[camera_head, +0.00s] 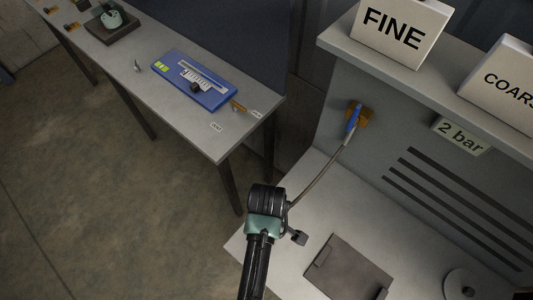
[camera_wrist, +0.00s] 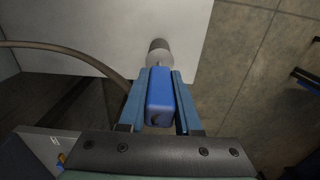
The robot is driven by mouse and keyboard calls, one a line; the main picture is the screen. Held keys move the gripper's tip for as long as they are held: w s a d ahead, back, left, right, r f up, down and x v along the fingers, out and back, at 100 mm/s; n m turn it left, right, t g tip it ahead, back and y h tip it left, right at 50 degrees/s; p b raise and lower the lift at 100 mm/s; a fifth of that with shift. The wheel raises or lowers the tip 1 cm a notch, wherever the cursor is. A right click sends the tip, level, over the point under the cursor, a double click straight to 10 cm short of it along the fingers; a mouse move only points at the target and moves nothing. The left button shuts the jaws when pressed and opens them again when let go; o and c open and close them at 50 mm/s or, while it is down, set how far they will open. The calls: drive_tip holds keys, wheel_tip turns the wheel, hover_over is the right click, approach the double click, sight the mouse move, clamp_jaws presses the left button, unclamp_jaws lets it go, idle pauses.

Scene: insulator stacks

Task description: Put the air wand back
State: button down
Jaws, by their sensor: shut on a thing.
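My gripper (camera_wrist: 158,82) shows in the wrist view with its two blue fingers closed on the sides of a blue block-shaped body, which I take to be the air wand (camera_wrist: 159,100). A grey round tip (camera_wrist: 159,50) lies just beyond the fingers, over the pale bench top. In the head view my wrist hides most of the gripper and the held thing. A hose (camera_head: 318,176) runs from behind my wrist up to a blue piece (camera_head: 352,120) at an orange-brown holder (camera_head: 361,114) on the bench's back panel. Whether that piece is a hose fitting is unclear.
The pale bench (camera_head: 308,262) carries a dark flat plate (camera_head: 348,268) and a round grey piece (camera_head: 466,284). A shelf (camera_head: 445,85) with FINE and COARSE boxes overhangs the back panel. A second table (camera_head: 215,140) holds a blue tray. Open floor lies left.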

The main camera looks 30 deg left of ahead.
drive_tip(key=shift+f, duration=0.65)
drive_tip(key=shift+f, duration=0.2)
drive_tip(key=c, duration=0.6)
unclamp_jaws()
drive_tip(key=shift+r, duration=0.15)
wheel_tip(320, 180, up, 12)
drive_tip(key=shift+r+b, duration=0.1)
drive_tip(key=shift+b, duration=0.35)
drive_tip(key=shift+w, duration=0.1)
